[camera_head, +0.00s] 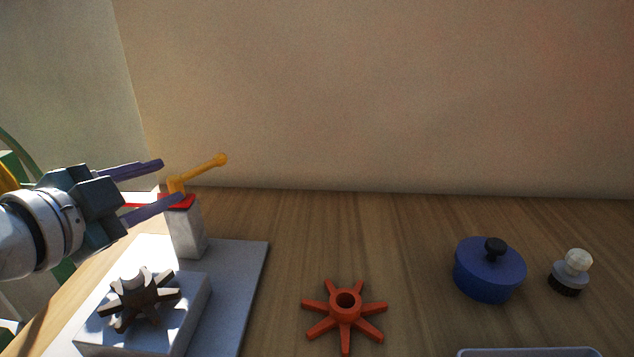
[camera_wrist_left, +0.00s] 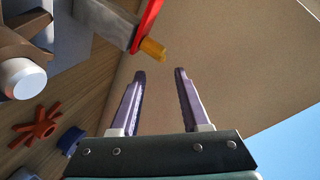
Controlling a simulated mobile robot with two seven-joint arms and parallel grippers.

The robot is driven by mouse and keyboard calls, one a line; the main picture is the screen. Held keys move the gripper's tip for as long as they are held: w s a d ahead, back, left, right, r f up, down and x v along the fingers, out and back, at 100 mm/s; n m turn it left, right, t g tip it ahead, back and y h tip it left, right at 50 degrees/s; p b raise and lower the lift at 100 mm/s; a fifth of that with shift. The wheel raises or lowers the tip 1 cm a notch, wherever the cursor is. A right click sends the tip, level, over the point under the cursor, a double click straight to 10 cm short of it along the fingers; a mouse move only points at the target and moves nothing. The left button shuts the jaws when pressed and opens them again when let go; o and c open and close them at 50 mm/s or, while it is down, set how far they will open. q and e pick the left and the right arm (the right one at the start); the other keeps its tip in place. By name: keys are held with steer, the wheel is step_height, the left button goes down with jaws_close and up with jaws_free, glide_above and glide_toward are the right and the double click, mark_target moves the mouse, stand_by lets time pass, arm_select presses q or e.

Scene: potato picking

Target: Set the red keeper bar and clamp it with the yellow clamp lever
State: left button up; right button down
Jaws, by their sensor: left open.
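The red keeper bar (camera_head: 181,202) lies across the top of a grey post (camera_head: 188,235), and part of it is hidden behind my left gripper. The yellow clamp lever (camera_head: 205,169) stands on it, its arm slanting up to the right. My left gripper (camera_head: 173,180) is open and empty, its purple fingers close to the lever's base. In the left wrist view the yellow clamp lever (camera_wrist_left: 152,48) and red keeper bar (camera_wrist_left: 147,22) show just beyond the open fingertips (camera_wrist_left: 159,74), not between them. My right gripper is not in view.
A dark spoked wheel (camera_head: 140,297) sits on a pale block (camera_head: 190,315) on a grey plate (camera_head: 248,270). An orange spoked wheel (camera_head: 344,315), a blue lidded pot (camera_head: 488,272) and a white-knobbed piece (camera_head: 572,271) stand to the right. A tray rim (camera_head: 530,351) shows in front. Wood between is clear.

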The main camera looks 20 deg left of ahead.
mark_target(197, 170)
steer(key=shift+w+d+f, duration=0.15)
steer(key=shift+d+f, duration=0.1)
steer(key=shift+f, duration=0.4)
arm_select(q)
steer(key=b+x, duration=0.2)
steer(key=x, duration=0.8)
steer(key=shift+w, duration=0.25)
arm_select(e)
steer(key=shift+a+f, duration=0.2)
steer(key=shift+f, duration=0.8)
arm_select(q)
steer(key=shift+c, duration=0.3)
jaws_close()
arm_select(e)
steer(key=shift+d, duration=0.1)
